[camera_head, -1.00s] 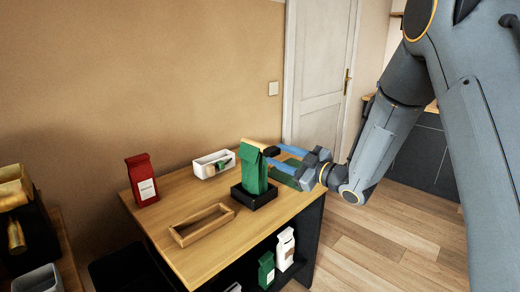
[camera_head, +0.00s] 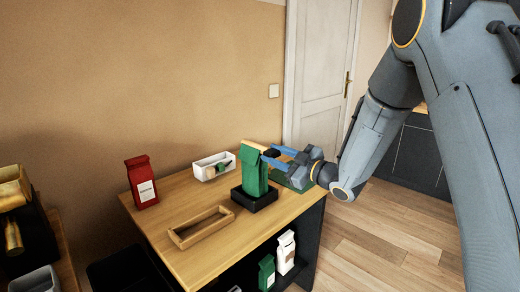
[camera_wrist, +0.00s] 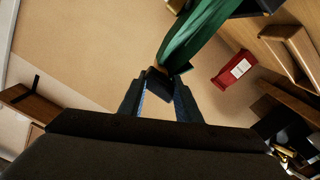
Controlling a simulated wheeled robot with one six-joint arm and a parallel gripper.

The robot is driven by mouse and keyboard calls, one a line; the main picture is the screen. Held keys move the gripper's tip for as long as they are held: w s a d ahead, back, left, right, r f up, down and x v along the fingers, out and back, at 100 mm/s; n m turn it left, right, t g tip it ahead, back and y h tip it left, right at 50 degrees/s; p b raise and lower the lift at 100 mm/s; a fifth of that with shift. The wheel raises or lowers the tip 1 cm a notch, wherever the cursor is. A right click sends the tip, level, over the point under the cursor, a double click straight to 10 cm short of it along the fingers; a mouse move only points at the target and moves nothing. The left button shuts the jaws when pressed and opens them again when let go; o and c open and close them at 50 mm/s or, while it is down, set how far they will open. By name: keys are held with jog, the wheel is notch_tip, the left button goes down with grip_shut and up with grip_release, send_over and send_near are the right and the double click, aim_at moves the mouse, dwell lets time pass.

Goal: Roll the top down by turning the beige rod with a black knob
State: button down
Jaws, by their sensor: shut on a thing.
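The green bag (camera_head: 254,172) stands upright in a black square holder (camera_head: 254,200) on the wooden table. The beige rod (camera_head: 256,147) lies across the bag's top, with the black knob (camera_head: 271,153) at its right end. My gripper (camera_head: 273,156) comes in from the right, its blue fingers shut on the knob. In the wrist view, the dark knob (camera_wrist: 158,83) sits between the fingertips and the green bag (camera_wrist: 200,32) rises beyond it. Most of the rod is hidden there.
A red bag (camera_head: 142,181) stands at the table's left, with a white box (camera_head: 201,171) at the back. An empty wooden tray (camera_head: 177,241) lies in front. Below are a white bag (camera_head: 286,255) and another green bag (camera_head: 266,272).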

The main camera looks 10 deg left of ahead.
jog(key=shift+r+m+p, duration=0.15)
jog(key=shift+m+p, duration=0.65)
jog(key=shift+m, duration=0.1)
jog(key=m+p, duration=0.2)
jog(key=m, duration=0.2)
jog(key=shift+m+p, duration=0.4)
jog(key=shift+m, duration=0.2)
jog(key=m+p, duration=0.2)
jog(key=m, duration=0.1)
jog(key=shift+m, duration=0.4)
jog(key=m+p, duration=0.1)
jog(key=m, duration=0.2)
jog(key=shift+p, duration=0.35)
